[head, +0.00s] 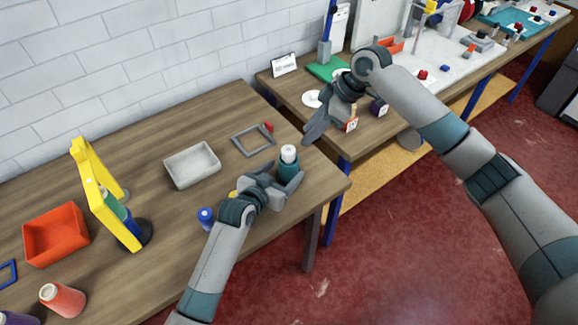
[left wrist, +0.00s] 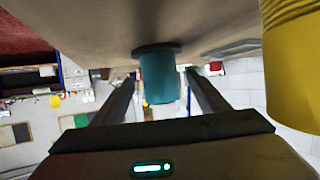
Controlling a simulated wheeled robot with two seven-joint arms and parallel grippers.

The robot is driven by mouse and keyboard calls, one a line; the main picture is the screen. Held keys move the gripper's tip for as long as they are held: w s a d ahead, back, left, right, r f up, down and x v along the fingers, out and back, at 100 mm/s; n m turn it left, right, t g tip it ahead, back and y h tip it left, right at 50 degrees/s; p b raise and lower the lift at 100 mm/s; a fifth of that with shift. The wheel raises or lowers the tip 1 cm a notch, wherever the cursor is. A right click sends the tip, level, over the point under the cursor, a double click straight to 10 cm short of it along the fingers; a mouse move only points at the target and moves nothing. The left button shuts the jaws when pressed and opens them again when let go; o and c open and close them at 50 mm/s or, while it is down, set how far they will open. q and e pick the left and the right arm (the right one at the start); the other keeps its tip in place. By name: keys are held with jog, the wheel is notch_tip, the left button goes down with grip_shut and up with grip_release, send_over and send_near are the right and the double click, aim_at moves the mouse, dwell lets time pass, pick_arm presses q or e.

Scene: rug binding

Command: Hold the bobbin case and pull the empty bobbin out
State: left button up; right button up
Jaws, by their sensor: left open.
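A teal cylinder with a white top (head: 289,152) stands on the brown table near its right edge; I cannot tell whether it is the bobbin case or a thread spool. My left gripper (head: 288,180) is open around or just short of it. In the left wrist view, turned upside down, the teal cylinder (left wrist: 158,78) on a dark disc shows between the two apart fingers, with no clear contact. My right gripper (head: 316,122) hangs over the second table, beside a white disc (head: 311,99); its finger opening is unclear. I cannot pick out an empty bobbin.
A blue spool (head: 206,216) stands left of my left arm. A yellow ribbed thing (left wrist: 290,65) is close in the left wrist view. A grey tray (head: 192,167), a grey frame (head: 252,139), a yellow stand (head: 103,203) and an orange bin (head: 56,235) stand farther left.

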aim_at(285, 170)
pick_arm(q)
jog(key=shift+x, duration=2.2)
jog(key=c, duration=1.3)
jog(key=shift+c, duration=0.2)
pick_arm(e)
jog(key=o, duration=0.4)
jog(key=shift+o, duration=0.8)
jog(key=shift+a+n, duration=0.3)
jog(key=shift+a, duration=0.1)
jog(key=a+r+n+g+h, duration=0.1)
jog(key=a+r+n+h, duration=0.2)
jog(key=a+n+h, duration=0.2)
jog(key=shift+w+r+n+h, duration=0.3)
jog(key=shift+w+h, duration=0.1)
jog(key=shift+w, duration=0.05)
jog(key=shift+a+f, duration=0.1)
jog(key=shift+f, duration=0.1)
